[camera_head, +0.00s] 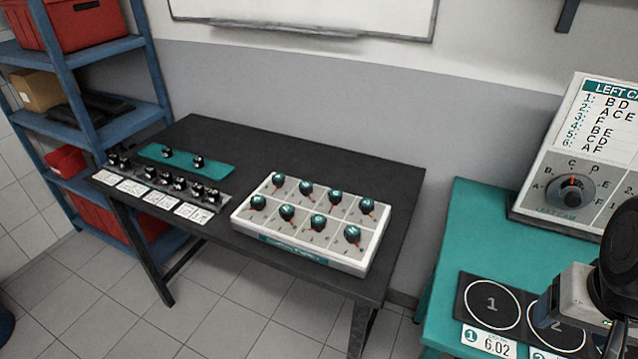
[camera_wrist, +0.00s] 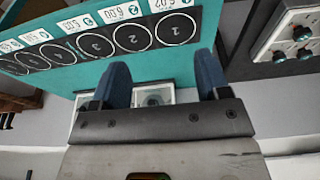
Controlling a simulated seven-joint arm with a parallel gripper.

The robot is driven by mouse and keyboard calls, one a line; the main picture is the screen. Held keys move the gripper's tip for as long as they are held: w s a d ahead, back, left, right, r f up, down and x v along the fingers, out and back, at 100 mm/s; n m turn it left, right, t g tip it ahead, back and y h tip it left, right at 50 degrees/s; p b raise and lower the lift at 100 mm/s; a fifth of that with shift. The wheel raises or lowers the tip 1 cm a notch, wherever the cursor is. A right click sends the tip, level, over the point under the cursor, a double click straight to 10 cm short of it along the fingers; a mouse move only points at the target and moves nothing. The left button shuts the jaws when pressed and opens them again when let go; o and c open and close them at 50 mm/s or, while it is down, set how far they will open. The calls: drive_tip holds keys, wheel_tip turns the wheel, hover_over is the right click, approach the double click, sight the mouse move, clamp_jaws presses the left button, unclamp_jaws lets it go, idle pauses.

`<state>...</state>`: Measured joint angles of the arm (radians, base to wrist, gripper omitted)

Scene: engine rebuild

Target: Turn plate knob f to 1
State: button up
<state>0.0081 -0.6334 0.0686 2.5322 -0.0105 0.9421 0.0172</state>
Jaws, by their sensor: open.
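The white plate box (camera_head: 305,257) with a teal front strip sits on the dark table in the head view. It carries teal-topped black knobs with red pointers in two rows, such as a front-row knob (camera_head: 287,212) and a back-row knob (camera_head: 336,197). The letters are too small to read, so I cannot tell which is knob f or its setting. My gripper (camera_wrist: 160,80) is open and empty in the wrist view, beside the teal table. A knobbed white box (camera_wrist: 290,40) shows at that view's upper right, away from the fingers.
A dark strip of small black knobs with white cards (camera_head: 160,198) and a teal plate (camera_head: 185,160) lie left of the plate box. The teal table (camera_head: 475,215) at right bears a numbered mat (camera_head: 490,305) and a LEFT CAM panel (camera_head: 590,150). A floor gap separates the tables.

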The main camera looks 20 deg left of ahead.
drive_tip(key=shift+w, duration=0.1)
drive_tip(key=w+a+r+n, duration=0.2)
drive_tip(key=w+a+n, duration=0.1)
drive_tip(key=w+a, duration=0.55)
drive_tip(key=n+g, duration=0.3)
drive_tip(key=n, duration=0.8)
hover_over(286, 208)
drive_tip(key=d, duration=0.1)
wheel_tip(286, 208, down, 12)
drive_tip(key=shift+w, duration=0.1)
drive_tip(key=shift+a+f, duration=0.2)
drive_tip(key=shift+a, duration=0.3)
drive_tip(key=shift+f, duration=0.1)
drive_tip(key=shift+f, duration=3.8)
